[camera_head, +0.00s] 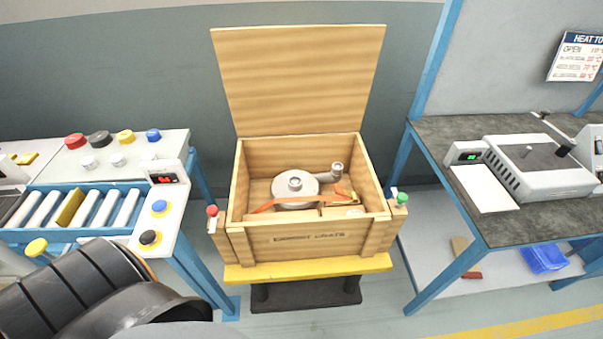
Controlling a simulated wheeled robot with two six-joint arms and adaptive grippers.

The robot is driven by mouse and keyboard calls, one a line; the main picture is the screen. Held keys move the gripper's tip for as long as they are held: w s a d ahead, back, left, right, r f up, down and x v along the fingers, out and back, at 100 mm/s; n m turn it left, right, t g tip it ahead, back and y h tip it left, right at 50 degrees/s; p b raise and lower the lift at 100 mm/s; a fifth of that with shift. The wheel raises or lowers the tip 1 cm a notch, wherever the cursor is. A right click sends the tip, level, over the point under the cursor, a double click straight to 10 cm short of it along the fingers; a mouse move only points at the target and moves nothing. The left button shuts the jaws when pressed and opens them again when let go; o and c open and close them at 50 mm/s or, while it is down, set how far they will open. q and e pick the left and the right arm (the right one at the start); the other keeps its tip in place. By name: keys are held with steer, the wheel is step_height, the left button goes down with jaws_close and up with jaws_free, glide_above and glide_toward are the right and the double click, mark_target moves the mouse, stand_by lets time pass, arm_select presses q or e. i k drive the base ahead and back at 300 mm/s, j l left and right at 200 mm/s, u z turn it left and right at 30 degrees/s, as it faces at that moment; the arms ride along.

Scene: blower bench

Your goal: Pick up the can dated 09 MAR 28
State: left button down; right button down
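I see no date lettering in this view and cannot pick out a can dated 09 MAR 28. Small round items with red (75,141), black (99,138), yellow (126,137) and blue (153,135) tops stand on the white surface at the left; I cannot tell whether they are cans or knobs. A dark ribbed arm part, seemingly mine, fills the lower left corner. Neither of my grippers shows.
An open wooden crate (305,240) with a grey blower (295,187) and orange strap stands centre on a yellow-edged stand. A roller conveyor (95,210) lies left. A dark-topped bench (445,135) with a white machine (535,168) stands right. Floor shows between them.

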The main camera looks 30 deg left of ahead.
mark_target(118, 160)
steer(key=u, duration=2.35)
steer(key=i+j+z, duration=0.1)
steer(key=j, duration=0.25)
steer(key=i+j+z, duration=0.1)
steer(key=i+j, duration=0.15)
steer(key=i+j+z, duration=0.1)
steer(key=j, duration=0.35)
steer(key=i+j+z, duration=0.1)
steer(key=i+j, duration=0.15)
steer(key=j, duration=0.15)
